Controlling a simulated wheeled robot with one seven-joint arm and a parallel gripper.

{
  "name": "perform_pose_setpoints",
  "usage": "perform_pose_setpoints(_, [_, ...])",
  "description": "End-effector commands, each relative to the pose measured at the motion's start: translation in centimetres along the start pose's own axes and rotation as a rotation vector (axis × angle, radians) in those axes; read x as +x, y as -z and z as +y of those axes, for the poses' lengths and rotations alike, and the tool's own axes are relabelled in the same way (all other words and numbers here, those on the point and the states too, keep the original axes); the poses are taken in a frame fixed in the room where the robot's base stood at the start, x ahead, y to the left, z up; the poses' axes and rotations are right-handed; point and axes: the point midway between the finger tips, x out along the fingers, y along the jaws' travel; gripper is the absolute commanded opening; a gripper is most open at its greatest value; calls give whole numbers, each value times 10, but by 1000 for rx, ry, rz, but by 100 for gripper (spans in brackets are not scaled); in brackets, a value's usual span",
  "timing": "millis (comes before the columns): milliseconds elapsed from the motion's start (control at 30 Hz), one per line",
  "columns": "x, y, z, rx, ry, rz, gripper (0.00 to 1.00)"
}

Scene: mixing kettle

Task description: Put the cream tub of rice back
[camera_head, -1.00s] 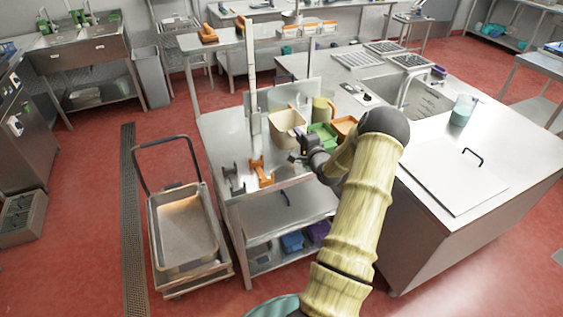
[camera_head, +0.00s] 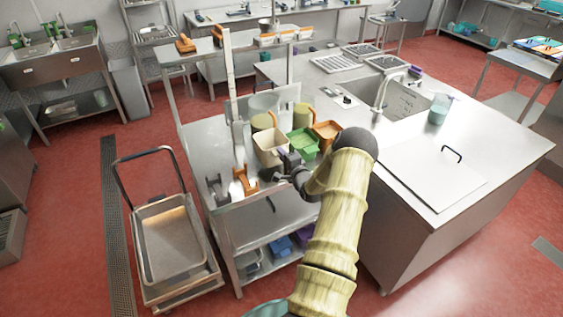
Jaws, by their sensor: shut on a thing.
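The cream tub (camera_head: 269,147) is over the steel worktable (camera_head: 206,150), left of a green tub (camera_head: 303,142) and an orange tub (camera_head: 328,131). My gripper (camera_head: 283,161) is at the cream tub's near right side and is shut on it. The fingertips are small and partly hidden by the wrist. I cannot tell whether the tub's bottom touches the table, and no rice shows clearly inside.
An orange holder (camera_head: 244,183) and a grey holder (camera_head: 217,190) are at the table's near left. An upright post (camera_head: 229,75) rises nearby. A steel cart (camera_head: 170,240) stands left; the right counter (camera_head: 425,165) is mostly clear.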

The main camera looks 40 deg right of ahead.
Motion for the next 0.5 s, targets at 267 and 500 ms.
perform_pose_setpoints(267, [0, 0, 2, 0, 1, 0, 0])
perform_pose_setpoints(500, [0, 0, 29, 1, -2, 1, 0])
